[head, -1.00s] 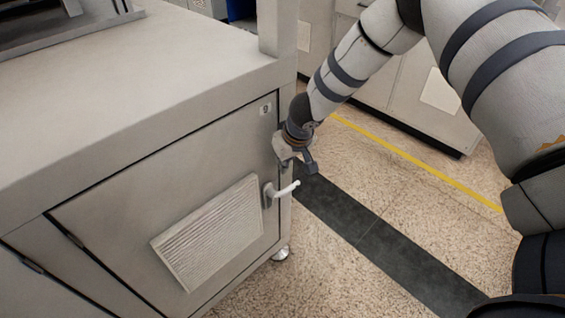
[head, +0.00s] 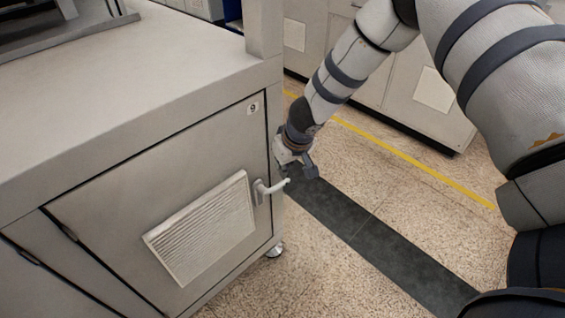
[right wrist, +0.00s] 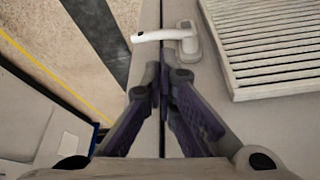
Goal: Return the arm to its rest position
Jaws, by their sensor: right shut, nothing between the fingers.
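My right gripper (head: 297,165) is in the head view, just right of the cabinet's front corner and close to the white door handle (head: 272,186). In the right wrist view the right gripper (right wrist: 163,78) has its dark fingers together with nothing between them. The handle (right wrist: 165,35) lies beyond the fingertips there, with a visible gap. My right arm (head: 352,62) reaches down from the upper right of the head view. My left gripper is in neither view.
The grey cabinet (head: 100,115) has a shut door with a slatted vent (head: 205,228). More cabinets (head: 425,85) stand at the back. The speckled floor (head: 420,205) to the right is open, with a dark strip (head: 390,250) and a yellow line (head: 400,155).

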